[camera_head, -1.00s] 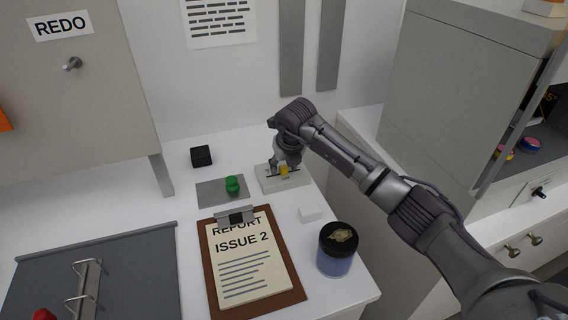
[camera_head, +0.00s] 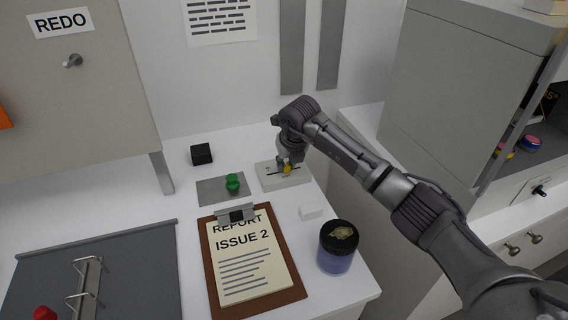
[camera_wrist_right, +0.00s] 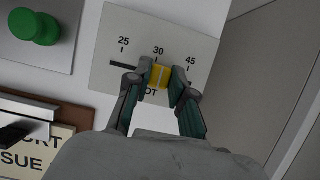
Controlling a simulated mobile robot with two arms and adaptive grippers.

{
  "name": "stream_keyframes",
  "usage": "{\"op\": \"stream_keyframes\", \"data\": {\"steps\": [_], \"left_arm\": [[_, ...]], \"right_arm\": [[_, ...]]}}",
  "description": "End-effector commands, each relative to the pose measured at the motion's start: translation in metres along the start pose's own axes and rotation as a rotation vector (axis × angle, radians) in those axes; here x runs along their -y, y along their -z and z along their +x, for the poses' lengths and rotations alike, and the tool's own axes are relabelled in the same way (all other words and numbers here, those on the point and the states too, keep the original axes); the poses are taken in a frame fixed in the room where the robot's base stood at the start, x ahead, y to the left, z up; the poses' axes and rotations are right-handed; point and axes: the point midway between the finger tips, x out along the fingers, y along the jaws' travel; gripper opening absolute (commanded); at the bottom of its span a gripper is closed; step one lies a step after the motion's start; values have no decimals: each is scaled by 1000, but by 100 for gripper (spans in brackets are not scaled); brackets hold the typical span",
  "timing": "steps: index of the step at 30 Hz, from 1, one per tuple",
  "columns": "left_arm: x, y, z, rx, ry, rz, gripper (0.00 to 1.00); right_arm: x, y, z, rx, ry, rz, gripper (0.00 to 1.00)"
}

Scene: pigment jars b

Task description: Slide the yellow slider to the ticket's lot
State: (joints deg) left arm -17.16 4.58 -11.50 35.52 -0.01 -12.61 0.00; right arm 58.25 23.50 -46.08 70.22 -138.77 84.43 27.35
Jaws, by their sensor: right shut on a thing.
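The yellow slider (camera_head: 287,168) sits in the slot of a pale slider box (camera_head: 268,183) at the back of the table. In the right wrist view the yellow slider (camera_wrist_right: 159,76) stands at about the 30 mark, between 25 on the left and 45 on the right. The box's lower label is partly hidden, with "OT" showing. My right gripper (camera_head: 287,165) is shut on the yellow slider, one finger on each side of it. A clipboard sheet (camera_head: 245,262) reads "REPORT ISSUE 2"; its small lines show no readable lot. My left gripper is out of view.
A green knob (camera_head: 232,182) on a grey plate stands left of the slider box. A black block (camera_head: 201,154), a white block (camera_head: 311,211) and a dark-lidded jar (camera_head: 337,256) are nearby. A grey cabinet (camera_head: 455,85) stands at the right.

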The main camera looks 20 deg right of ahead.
Motion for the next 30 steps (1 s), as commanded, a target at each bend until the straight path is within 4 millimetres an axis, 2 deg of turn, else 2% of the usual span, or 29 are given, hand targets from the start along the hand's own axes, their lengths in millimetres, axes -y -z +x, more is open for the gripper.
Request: {"op": "stream_keyframes", "data": {"steps": [3, 6, 14, 15, 19, 30], "left_arm": [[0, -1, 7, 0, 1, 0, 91], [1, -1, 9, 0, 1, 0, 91], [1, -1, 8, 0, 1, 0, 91], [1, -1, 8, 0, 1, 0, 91], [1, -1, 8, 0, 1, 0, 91], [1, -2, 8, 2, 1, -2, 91]], "right_arm": [[25, 0, 2, 1, 9, 3, 0], [37, 0, 0, 1, 8, 2, 0], [39, -1, -1, 1, 9, 2, 0], [39, -1, -1, 1, 9, 2, 28], [39, -1, -1, 1, 8, 2, 48], [37, -1, -6, 3, 4, 1, 48]]}}
